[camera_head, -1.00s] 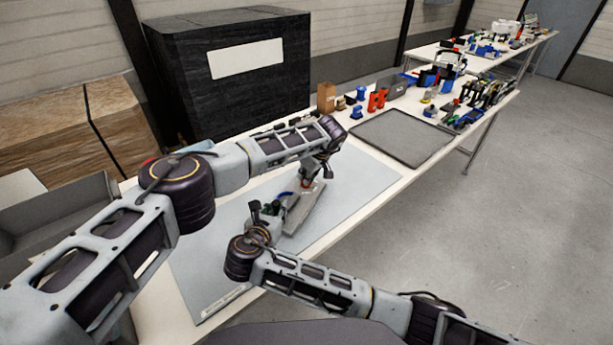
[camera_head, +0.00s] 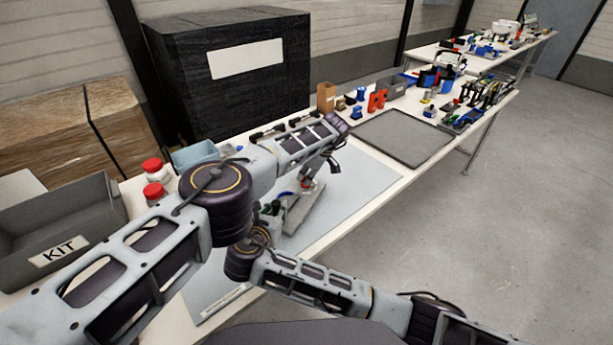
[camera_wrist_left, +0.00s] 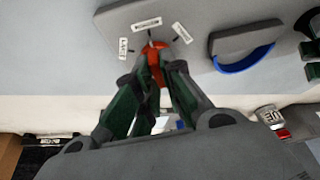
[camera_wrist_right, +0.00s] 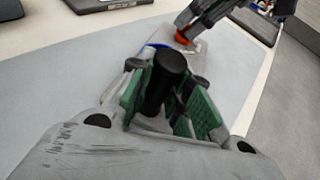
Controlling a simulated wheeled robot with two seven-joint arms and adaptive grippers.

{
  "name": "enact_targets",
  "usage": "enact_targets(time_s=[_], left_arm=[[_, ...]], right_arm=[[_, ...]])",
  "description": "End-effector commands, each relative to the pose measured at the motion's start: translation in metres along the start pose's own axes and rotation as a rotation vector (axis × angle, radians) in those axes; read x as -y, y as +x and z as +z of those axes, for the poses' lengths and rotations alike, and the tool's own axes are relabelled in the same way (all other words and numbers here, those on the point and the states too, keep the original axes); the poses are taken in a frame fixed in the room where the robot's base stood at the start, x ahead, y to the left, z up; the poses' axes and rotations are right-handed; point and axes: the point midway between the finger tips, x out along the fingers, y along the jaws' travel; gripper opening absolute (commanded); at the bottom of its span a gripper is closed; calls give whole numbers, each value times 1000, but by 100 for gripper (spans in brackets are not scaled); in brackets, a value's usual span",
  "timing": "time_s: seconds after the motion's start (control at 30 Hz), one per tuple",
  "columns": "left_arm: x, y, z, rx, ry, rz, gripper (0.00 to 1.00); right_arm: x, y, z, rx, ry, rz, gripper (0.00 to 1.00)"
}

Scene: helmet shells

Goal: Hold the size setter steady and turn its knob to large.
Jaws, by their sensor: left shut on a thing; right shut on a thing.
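The size setter (camera_head: 302,210) is a grey plate lying on the pale mat, partly hidden by my arms. In the left wrist view its face (camera_wrist_left: 110,18) carries three white labels around an orange-red knob (camera_wrist_left: 156,62). My left gripper (camera_wrist_left: 158,72) is shut on the knob from above. Its fingers cover much of the knob, so I cannot tell exactly which label it points to. My right gripper (camera_wrist_right: 168,95) is shut on an upright black post (camera_wrist_right: 169,70) at the setter's near end. A blue arc on a grey block (camera_wrist_left: 244,58) shows beside the knob.
A grey KIT bin (camera_head: 60,225) and red-capped jars (camera_head: 153,180) stand at the left of the table. A light blue bin (camera_head: 195,155) is behind my left arm.

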Motion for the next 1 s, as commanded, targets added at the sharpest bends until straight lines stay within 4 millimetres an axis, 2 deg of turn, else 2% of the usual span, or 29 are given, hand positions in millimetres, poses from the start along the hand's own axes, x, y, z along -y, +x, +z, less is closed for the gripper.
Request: enact_targets(time_s=[0.03, 0.63, 0.67, 0.8, 1.0], left_arm=[[1, 4, 4, 7, -4, -2, 0], [2, 4, 5, 8, -20, -10, 0], [2, 4, 5, 9, -20, -10, 13], [2, 4, 5, 8, -19, -11, 31], [2, 2, 4, 7, -19, -11, 32]], right_arm=[[-4, -5, 0, 0, 3, 12, 0], [-4, -4, 0, -2, 2, 11, 0], [-4, -4, 0, -2, 2, 11, 0], [-4, -4, 0, -2, 2, 10, 0], [-2, -2, 0, -1, 2, 7, 0]])
